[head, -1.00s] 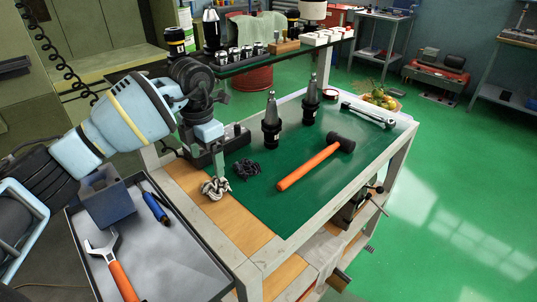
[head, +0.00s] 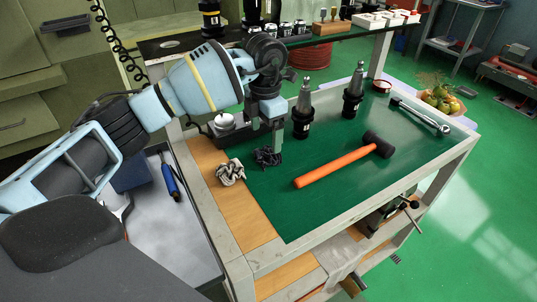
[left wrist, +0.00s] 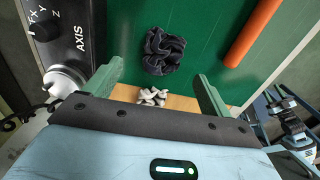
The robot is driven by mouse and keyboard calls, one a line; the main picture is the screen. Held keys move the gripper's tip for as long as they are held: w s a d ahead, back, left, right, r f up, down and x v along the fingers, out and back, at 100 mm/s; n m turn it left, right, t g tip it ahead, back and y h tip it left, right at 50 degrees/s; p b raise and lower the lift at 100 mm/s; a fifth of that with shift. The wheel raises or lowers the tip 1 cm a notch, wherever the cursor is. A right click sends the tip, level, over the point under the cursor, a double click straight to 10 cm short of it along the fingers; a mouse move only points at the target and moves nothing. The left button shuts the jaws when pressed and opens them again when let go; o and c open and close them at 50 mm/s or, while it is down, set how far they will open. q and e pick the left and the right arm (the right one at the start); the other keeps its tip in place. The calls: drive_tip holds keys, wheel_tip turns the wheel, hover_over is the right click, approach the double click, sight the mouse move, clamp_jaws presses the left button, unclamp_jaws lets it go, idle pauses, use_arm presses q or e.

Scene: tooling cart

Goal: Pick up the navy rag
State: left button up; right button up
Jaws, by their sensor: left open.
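The navy rag (head: 265,159) lies crumpled on the green mat of the cart, near its left edge. In the head view my left gripper (head: 276,146) points down right at the rag and partly covers it. In the left wrist view the navy rag (left wrist: 163,52) lies whole and dark just beyond the fingertips, about midway between them. The open left gripper (left wrist: 159,77) has nothing between its fingers. I cannot tell its exact height above the mat.
A crumpled whitish rag (head: 230,172) lies close by on the wooden strip. A mallet with an orange handle (head: 333,168) lies to the right. Two tool holders (head: 302,112) stand behind. A dark control box with a knob (head: 226,124) stands at the left. The mat's front is clear.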

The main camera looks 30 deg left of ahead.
sight(268, 151)
use_arm(q)
drive_tip(key=shift+d+f, duration=0.2)
drive_tip(key=shift+f, duration=1.3)
drive_tip(key=shift+d+f, duration=0.15)
drive_tip(key=shift+f, duration=1.35)
drive_tip(key=c, duration=1.1)
drive_tip(key=shift+o, duration=0.2)
drive_tip(key=shift+r, duration=0.15)
drive_tip(key=shift+r, duration=0.55)
wheel_tip(268, 151, up, 2)
drive_tip(key=shift+r, duration=0.1)
drive_tip(key=s+d, duration=0.2)
drive_tip(key=d, duration=0.3)
drive_tip(key=s+d+r, duration=0.1)
drive_tip(key=s+d, duration=0.1)
drive_tip(key=d, duration=0.2)
drive_tip(key=s+d, duration=0.2)
drive_tip(key=d, duration=0.3)
drive_tip(key=shift+s+d+r+b, duration=0.25)
drive_tip(key=shift+s+d+b, duration=0.05)
